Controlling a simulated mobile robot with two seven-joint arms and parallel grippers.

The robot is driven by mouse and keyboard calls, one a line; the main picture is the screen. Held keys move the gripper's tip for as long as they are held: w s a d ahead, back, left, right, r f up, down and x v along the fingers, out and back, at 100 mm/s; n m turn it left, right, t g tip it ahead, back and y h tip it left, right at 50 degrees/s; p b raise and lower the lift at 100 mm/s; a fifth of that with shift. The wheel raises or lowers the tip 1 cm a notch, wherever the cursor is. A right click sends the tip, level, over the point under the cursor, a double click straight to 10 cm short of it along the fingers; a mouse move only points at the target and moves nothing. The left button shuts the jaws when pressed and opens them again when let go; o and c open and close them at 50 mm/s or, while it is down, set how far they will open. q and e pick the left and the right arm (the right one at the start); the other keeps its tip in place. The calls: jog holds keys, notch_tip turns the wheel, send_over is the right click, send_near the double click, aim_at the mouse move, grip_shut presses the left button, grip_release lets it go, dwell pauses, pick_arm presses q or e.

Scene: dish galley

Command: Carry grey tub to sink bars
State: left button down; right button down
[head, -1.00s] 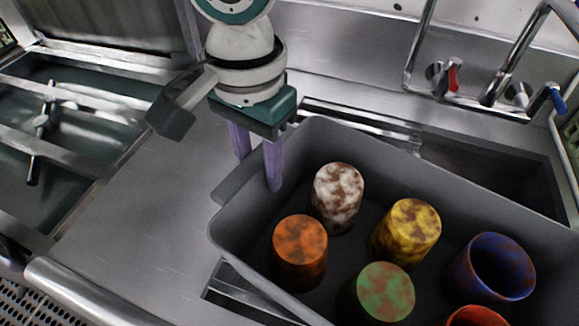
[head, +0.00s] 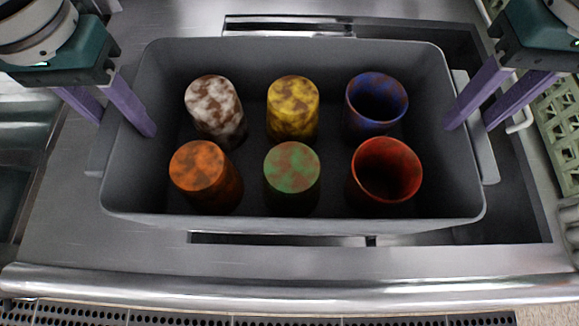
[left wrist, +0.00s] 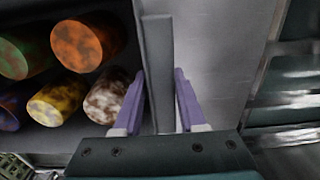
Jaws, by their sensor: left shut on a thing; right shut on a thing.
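The grey tub (head: 330,222) lies over the sink opening in the head view, with metal bars showing behind and in front of it. It holds several mottled cups: white-brown (head: 214,108), yellow (head: 293,108), blue (head: 377,102), orange (head: 205,177), green (head: 292,177) and red (head: 387,170). The blue and red cups show open mouths; the others show closed tops. My left gripper (head: 122,122) is shut on the tub's left wall, one finger inside and one outside; the left wrist view shows the wall (left wrist: 158,70) between its fingers. My right gripper (head: 468,122) is shut on the right wall.
The sink opening (head: 518,225) shows to the right of the tub. Bare steel counter (head: 60,215) lies to the left, with another basin beyond. A rounded steel front edge (head: 290,283) runs along the bottom. A green rack (head: 560,135) stands at far right.

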aim_at(456, 133)
pick_arm(q)
jog(key=shift+a+f, duration=0.15)
jog(key=shift+f, duration=0.1)
pick_arm(e)
jog(key=shift+f, duration=0.2)
